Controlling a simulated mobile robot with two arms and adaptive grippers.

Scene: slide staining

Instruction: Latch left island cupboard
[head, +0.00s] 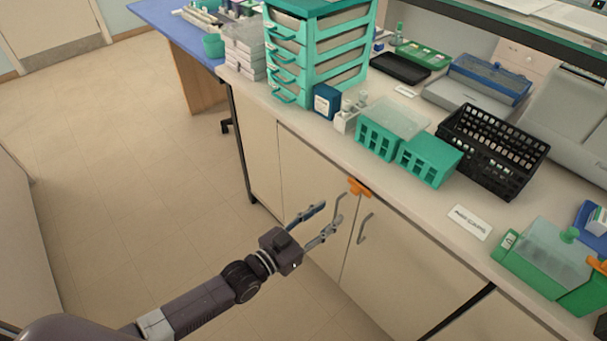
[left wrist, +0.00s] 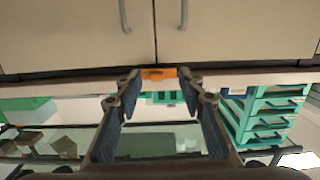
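The left island cupboard has two cream doors (head: 320,190) under the counter, with a grey hook-shaped handle (head: 364,228) beside the middle seam. An orange latch (head: 359,187) sits at the top of the seam, just under the counter edge. It also shows in the left wrist view (left wrist: 158,74), where the doors look closed and the picture is upside down. My left gripper (head: 328,213) is open and empty in front of the doors. In the left wrist view its fingers (left wrist: 159,82) frame the latch; I see no clear contact. My right gripper is not in view.
The counter above holds a teal drawer unit (head: 318,50), green racks (head: 428,160), a black basket (head: 492,150) and a green staining box (head: 548,258). A blue table (head: 170,28) stands at the back left. The floor (head: 120,170) left of the island is clear.

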